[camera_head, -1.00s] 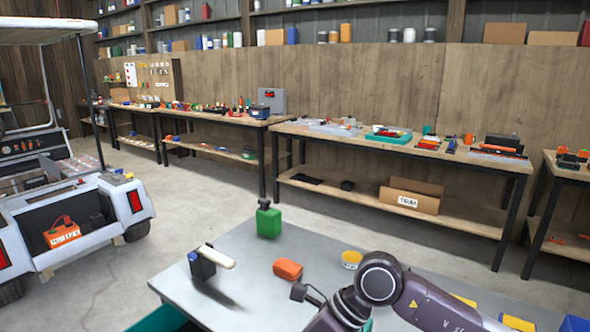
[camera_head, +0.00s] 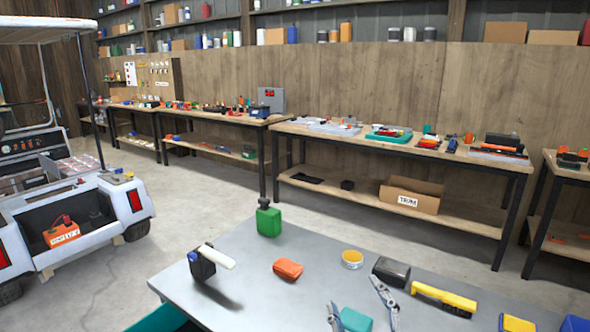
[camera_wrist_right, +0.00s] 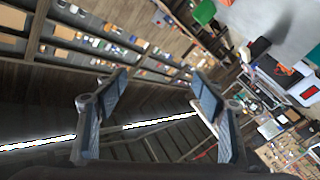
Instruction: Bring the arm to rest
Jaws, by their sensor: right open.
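My right gripper (camera_head: 354,293) shows at the bottom of the head view, over the near part of the grey table (camera_head: 240,270). Its two fingers are spread apart with nothing between them. In the right wrist view its fingers (camera_wrist_right: 157,92) are also wide apart and empty, with shelves and the wooden wall beyond. The rest of my right arm is below the head view's edge. My left gripper is not in view.
On the table are a green can (camera_head: 269,221), a dark object with a white bar (camera_head: 203,262), an orange item (camera_head: 288,269), a yellow tape roll (camera_head: 352,259), a black box (camera_head: 391,271), a yellow brush (camera_head: 444,298) and a teal block (camera_head: 355,320). A white cart (camera_head: 115,200) stands left.

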